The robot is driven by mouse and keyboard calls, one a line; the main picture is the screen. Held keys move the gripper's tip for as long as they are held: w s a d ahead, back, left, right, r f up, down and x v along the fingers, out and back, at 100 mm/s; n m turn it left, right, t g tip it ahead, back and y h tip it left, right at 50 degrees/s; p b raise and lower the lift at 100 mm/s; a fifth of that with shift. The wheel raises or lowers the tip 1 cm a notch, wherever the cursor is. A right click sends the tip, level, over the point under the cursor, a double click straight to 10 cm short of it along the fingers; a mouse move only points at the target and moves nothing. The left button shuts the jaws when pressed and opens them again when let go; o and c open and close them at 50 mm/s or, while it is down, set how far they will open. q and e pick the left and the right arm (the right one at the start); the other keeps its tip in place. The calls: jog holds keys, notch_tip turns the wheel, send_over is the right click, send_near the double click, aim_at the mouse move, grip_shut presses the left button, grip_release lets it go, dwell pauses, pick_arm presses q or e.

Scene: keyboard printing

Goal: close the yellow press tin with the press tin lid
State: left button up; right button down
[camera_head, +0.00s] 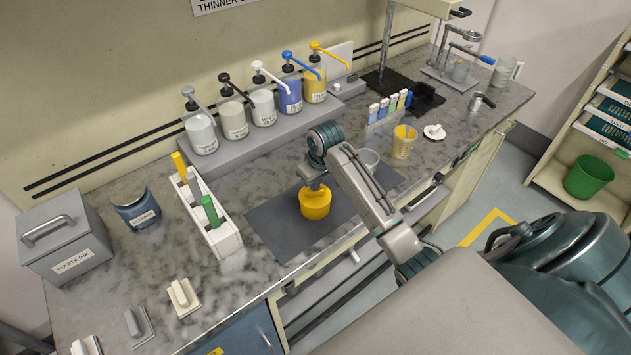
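The yellow press tin (314,207) appears to be the round yellow pot on the dark grey mat (276,226). My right gripper (314,186) points down right at its top and hides part of it. The fingers are too small and covered to tell whether they are open or shut on something. A white round lid with a knob (434,132) lies on the counter at the right; I cannot tell whether it is the press tin lid. No other separate lid is clear at the pot. My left gripper is not in view.
A white rack (226,240) with yellow and green tools is left of the mat. Pump bottles (263,108) line the back.

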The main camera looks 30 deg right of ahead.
jog(key=shift+w+p+v, duration=0.15)
jog(key=shift+w+v, duration=0.05)
jog(key=shift+v, duration=0.8)
jog(key=shift+w+p+v, duration=0.15)
jog(key=shift+w+v, duration=0.05)
jog(key=shift+v, duration=0.8)
jog(key=shift+w+p+v, duration=0.15)
jog(key=shift+w+v, duration=0.05)
jog(key=shift+v, duration=0.8)
jog(key=shift+r, duration=0.1)
